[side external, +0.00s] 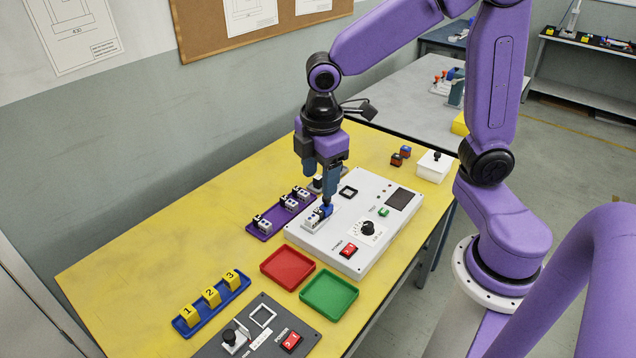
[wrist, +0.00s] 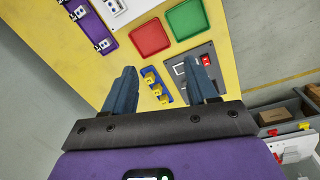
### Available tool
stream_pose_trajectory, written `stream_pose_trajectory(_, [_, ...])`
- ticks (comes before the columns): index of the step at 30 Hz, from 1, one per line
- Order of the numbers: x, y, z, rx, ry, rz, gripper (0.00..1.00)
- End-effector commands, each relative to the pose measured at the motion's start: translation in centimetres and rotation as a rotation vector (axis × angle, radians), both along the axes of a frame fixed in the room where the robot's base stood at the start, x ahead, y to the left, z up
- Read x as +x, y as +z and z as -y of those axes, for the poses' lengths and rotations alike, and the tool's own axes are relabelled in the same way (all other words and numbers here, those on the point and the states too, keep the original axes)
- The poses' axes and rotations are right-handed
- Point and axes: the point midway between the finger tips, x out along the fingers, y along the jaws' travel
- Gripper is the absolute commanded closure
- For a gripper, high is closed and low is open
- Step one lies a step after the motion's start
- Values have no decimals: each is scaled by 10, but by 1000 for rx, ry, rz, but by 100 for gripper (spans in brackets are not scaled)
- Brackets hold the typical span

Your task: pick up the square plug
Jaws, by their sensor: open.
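My gripper (side external: 318,188) points down over the left part of the white panel (side external: 376,228). Its two blue-grey fingers are apart, and the wrist view shows nothing held between them (wrist: 160,72). A small white module (side external: 313,220) with a blue part (side external: 326,210) sits on the panel, right by the fingertips in the side view. I cannot tell whether they touch. I cannot tell which piece is the square plug. A black square frame (side external: 348,191) lies on the white panel, and a pale square frame (side external: 262,315) on the grey panel.
A purple tray (side external: 275,222) with several modules lies left of the white panel. Red (side external: 288,268) and green (side external: 329,295) trays lie in front. A blue tray (side external: 202,315) holds yellow numbered blocks. Small red (side external: 397,159) and blue (side external: 405,151) blocks and a white box (side external: 434,170) stand behind.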

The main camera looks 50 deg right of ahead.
Motion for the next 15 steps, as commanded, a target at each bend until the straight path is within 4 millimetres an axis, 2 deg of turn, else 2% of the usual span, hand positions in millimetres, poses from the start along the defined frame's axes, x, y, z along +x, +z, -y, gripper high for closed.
stream_pose_trajectory(1, [23,-4,5,-16,9,-1,43])
stream_pose_trajectory(3, [52,-10,15,-37,35,-1,43])
stream_pose_trajectory(8, [115,-26,49,-87,95,-12,43])
stream_pose_trajectory(11, [150,-39,78,-117,133,-26,43])
stream_pose_trajectory(15, [191,-61,127,-157,184,-54,43])
